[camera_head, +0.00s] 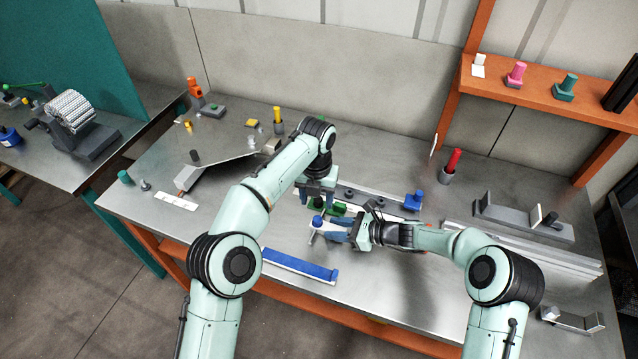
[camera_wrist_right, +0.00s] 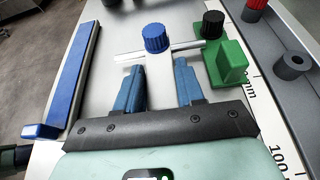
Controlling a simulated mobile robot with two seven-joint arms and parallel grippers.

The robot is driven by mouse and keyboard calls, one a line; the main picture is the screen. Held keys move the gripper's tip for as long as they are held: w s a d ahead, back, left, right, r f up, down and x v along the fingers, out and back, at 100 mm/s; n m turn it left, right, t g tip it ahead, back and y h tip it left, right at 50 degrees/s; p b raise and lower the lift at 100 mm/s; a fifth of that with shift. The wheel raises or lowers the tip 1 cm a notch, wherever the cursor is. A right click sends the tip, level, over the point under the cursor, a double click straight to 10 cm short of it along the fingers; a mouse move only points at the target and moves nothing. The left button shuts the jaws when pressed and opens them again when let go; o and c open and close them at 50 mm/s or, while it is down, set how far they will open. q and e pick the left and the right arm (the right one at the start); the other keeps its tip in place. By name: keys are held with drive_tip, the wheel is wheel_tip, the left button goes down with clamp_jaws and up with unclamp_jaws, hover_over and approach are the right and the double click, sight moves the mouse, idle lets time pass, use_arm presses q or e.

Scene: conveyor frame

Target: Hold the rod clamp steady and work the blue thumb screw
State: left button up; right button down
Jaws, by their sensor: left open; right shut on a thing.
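The rod clamp is a white block (camera_wrist_right: 160,85) with a blue thumb screw (camera_wrist_right: 157,38) on its top and a thin silver rod (camera_wrist_right: 130,57) through it. In the head view the blue screw (camera_head: 317,221) shows near the middle of the bench. My right gripper (camera_wrist_right: 159,68) is shut on the white clamp block, one finger on each side, with the screw standing clear above. In the head view my right gripper (camera_head: 336,228) reaches in from the right. My left gripper (camera_head: 317,201) is open, pointing down just behind the screw, near green blocks (camera_head: 338,208).
A green block (camera_wrist_right: 229,62) with a black knob stands close to the rod's right end. A blue bar (camera_head: 300,265) lies in front. A grey rail (camera_head: 375,195) with a blue end block lies behind. The metal bench (camera_head: 400,290) is mostly bare at front right.

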drive_tip(key=c, duration=0.6)
unclamp_jaws()
